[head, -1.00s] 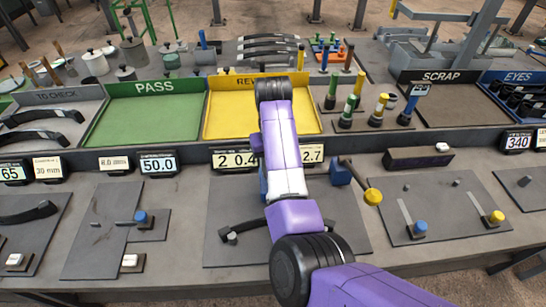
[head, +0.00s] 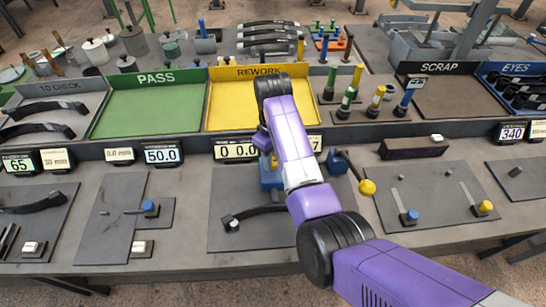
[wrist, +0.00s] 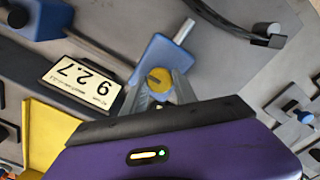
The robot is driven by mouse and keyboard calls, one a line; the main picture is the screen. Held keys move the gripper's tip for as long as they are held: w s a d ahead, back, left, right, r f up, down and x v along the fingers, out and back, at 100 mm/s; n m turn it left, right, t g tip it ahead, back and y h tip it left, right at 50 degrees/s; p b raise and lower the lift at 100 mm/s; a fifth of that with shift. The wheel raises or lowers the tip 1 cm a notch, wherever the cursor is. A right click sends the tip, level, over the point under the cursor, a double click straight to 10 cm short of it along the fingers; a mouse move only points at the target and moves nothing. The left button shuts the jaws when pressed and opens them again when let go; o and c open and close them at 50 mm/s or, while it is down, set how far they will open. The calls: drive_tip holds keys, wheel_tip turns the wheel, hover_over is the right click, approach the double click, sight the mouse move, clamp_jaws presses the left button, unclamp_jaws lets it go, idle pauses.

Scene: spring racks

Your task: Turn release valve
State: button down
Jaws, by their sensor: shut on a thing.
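In the wrist view a yellow round knob with a dark slot (wrist: 158,80), seemingly the release valve, sits at the end of a blue block (wrist: 165,58). My gripper (wrist: 158,88) has its grey fingers on both sides of the knob and is shut on it. In the head view the blue block (head: 270,178) shows beside my purple arm, at the back of a grey plate (head: 270,235). My arm hides most of the gripper and knob there.
A display reading 92.7 (wrist: 80,80) stands close beside my gripper in the wrist view. A lever with a yellow ball (head: 367,187) stands just right of my arm. A black curved spring piece (head: 250,215) lies on the plate. The yellow REWORK tray (head: 230,105) is empty where visible.

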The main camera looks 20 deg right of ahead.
drive_tip(key=shift+w+r, duration=0.1)
drive_tip(key=c, duration=1)
unclamp_jaws()
drive_tip(key=shift+o, duration=0.2)
wheel_tip(320, 180, up, 7)
drive_tip(key=shift+a+f, duration=0.1)
drive_tip(key=shift+f, duration=0.05)
drive_tip(key=shift+r, duration=0.5)
